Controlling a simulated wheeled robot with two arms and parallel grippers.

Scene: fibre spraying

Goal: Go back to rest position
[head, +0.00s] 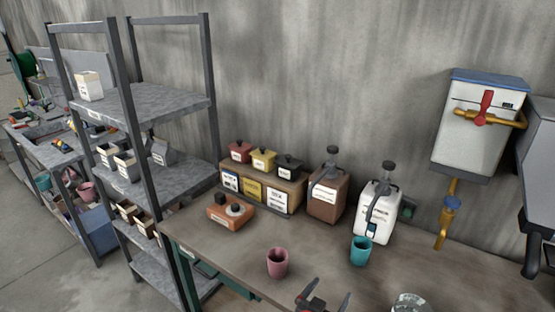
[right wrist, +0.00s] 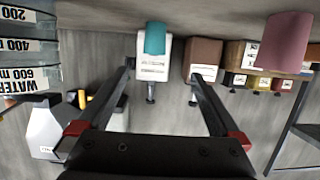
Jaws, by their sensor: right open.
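My right gripper (head: 325,298) is at the bottom edge of the head view, over the front of the workbench (head: 215,262). In the right wrist view its two fingers (right wrist: 163,72) are spread apart with nothing held between them. The picture there is upside down. A pink cup (head: 277,263) and a teal cup (head: 360,251) stand upright on the bench beyond the gripper. They also show in the right wrist view, the pink cup (right wrist: 285,42) and the teal cup (right wrist: 155,38) both clear of the fingers. My left gripper is not in view.
A brown dispenser (head: 326,200) and a white dispenser (head: 376,212) stand at the back. Left of them are labelled boxes (head: 262,190) and an orange device (head: 231,212). A clear measuring jug (right wrist: 28,50) is near the gripper. A wall unit (head: 478,130) hangs right; metal shelves (head: 150,105) stand left.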

